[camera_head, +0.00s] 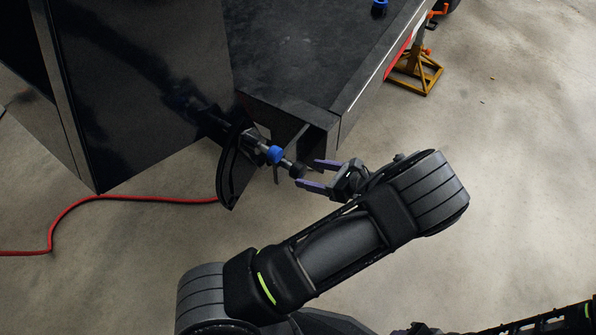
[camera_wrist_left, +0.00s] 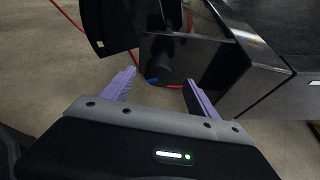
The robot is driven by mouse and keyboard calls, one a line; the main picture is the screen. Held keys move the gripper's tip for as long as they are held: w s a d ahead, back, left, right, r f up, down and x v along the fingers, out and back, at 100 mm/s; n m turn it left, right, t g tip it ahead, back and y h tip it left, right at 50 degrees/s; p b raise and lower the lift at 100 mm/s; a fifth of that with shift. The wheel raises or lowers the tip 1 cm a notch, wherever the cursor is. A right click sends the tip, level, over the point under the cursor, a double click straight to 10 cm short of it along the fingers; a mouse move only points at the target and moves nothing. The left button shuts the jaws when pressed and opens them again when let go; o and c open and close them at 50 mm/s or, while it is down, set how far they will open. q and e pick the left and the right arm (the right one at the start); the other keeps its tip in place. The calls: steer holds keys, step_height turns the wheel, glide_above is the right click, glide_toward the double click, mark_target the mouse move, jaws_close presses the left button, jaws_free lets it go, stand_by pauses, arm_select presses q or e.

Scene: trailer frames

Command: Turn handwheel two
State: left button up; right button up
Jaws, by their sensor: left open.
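In the left wrist view the black knob (camera_wrist_left: 160,62) lies ahead, between the spread fingers (camera_wrist_left: 158,86). Contact cannot be told. My right arm shows at the lower right; its gripper is not clear.
The black trailer frame (camera_head: 300,98) and a glossy dark panel (camera_head: 140,85) fill the upper left. A curved black plate (camera_head: 228,180) stands beside the shaft. A red cable (camera_head: 100,197) lies on the floor. A yellow stand (camera_head: 418,75) is at the upper right. The right-hand floor is clear.

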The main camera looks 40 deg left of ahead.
mark_target(303, 172)
arm_select(q)
steer(key=b+x, duration=0.1)
steer(key=x, duration=0.4)
steer(key=shift+a+f, duration=0.15)
steer(key=shift+a, duration=0.2)
steer(key=shift+c, duration=0.6)
steer(key=c, duration=1.2)
